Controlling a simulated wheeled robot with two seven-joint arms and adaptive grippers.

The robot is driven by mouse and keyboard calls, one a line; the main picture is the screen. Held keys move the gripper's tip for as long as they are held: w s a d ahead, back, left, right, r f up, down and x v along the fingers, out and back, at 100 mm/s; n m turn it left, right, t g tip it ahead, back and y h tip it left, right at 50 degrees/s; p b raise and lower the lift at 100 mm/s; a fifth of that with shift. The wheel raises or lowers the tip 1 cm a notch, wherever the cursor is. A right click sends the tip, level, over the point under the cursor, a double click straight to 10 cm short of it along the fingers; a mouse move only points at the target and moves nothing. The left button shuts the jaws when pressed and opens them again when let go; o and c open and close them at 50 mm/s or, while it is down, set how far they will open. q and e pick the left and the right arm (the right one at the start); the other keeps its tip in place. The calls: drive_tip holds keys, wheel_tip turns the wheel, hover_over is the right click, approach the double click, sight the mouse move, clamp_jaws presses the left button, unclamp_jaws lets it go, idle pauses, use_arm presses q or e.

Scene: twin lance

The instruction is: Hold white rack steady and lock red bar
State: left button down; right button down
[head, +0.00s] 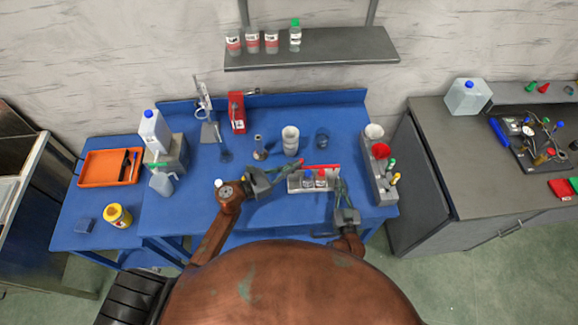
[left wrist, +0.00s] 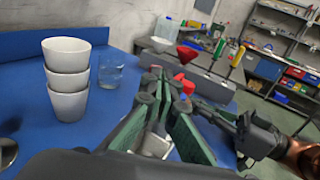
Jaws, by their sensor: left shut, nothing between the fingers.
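The white rack (head: 297,187) stands near the front of the blue table, with small dark, red-marked vials in it. The red bar (head: 323,167) lies along its back top edge; a red end (left wrist: 184,84) shows beyond my left fingers in the left wrist view. My left gripper (head: 294,165) is shut and empty, its green fingers at the rack's upper left; contact with the bar is unclear. My right gripper (head: 340,182) is at the rack's right end, fingers pointing away from me. Whether it grips the rack is hidden. A pale piece (left wrist: 155,146) shows below my left fingers.
Stacked white cups (head: 290,138) and a clear glass (head: 322,138) stand behind the rack. A grey holder (head: 378,187) with funnels and tools stands to the right. A metal stand (head: 210,131) and a red box (head: 237,112) are at the back left.

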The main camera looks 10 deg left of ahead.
use_arm(q)
drive_tip(key=shift+a, duration=0.1)
use_arm(e)
drive_tip(key=shift+a, duration=0.1)
use_arm(q)
drive_tip(key=v, duration=1.4)
use_arm(e)
drive_tip(key=c, duration=2.1)
unclamp_jaws()
